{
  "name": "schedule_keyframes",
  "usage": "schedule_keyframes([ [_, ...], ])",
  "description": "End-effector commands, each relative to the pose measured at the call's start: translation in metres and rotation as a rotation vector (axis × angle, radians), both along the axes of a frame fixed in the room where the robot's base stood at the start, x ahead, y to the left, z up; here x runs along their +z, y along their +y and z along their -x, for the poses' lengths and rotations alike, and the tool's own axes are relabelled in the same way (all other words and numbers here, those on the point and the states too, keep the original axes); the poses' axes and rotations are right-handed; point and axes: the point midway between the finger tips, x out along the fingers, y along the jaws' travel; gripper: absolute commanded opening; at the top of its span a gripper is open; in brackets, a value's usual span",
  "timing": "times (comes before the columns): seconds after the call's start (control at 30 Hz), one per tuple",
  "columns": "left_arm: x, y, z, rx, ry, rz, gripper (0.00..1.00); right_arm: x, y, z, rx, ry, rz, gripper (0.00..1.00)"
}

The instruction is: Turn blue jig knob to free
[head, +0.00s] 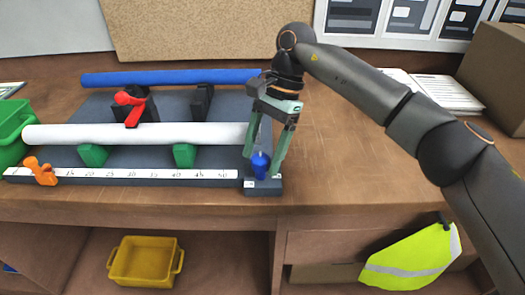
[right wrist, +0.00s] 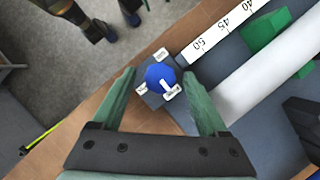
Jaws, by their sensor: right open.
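The blue jig knob (head: 260,166) sits on a small dark block (head: 264,187) at the right end of the ruler strip. In the right wrist view the knob (right wrist: 158,74) shows a white pointer mark aimed toward the lower-right label. Small white labels surround it; their text is too small to read surely. My right gripper (head: 262,160) is open, pointing down, with its green fingers on either side of the knob. In the wrist view a gap shows between the knob and each finger, and the jaws are empty. My left gripper is not in view.
A white tube (head: 140,134) rests on green blocks (head: 93,155) left of the gripper. A blue tube (head: 170,77) lies behind, with a red clamp (head: 131,97) between. An orange clamp (head: 41,171) is at the ruler's (head: 140,174) left end. The table right of the knob is clear.

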Motion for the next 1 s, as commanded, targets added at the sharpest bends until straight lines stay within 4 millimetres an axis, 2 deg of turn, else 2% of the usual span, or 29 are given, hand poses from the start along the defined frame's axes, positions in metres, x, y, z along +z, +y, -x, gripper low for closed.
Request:
schedule_keyframes([
  [0.23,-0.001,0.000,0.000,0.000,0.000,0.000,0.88,0.010,-0.003,-0.003,-0.001,-0.001,0.000,0.77],
  [0.43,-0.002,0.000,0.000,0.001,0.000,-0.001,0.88,0.048,-0.013,-0.014,-0.004,-0.003,0.001,0.77],
  [0.7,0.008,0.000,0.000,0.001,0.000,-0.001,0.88,0.094,-0.026,-0.027,-0.003,-0.001,0.000,0.77],
  [0.8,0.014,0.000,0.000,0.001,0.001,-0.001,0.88,0.105,-0.029,-0.030,-0.001,0.000,0.001,0.77],
  [1.0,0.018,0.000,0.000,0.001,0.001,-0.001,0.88,0.115,-0.033,-0.034,-0.001,0.000,0.000,0.77],
])
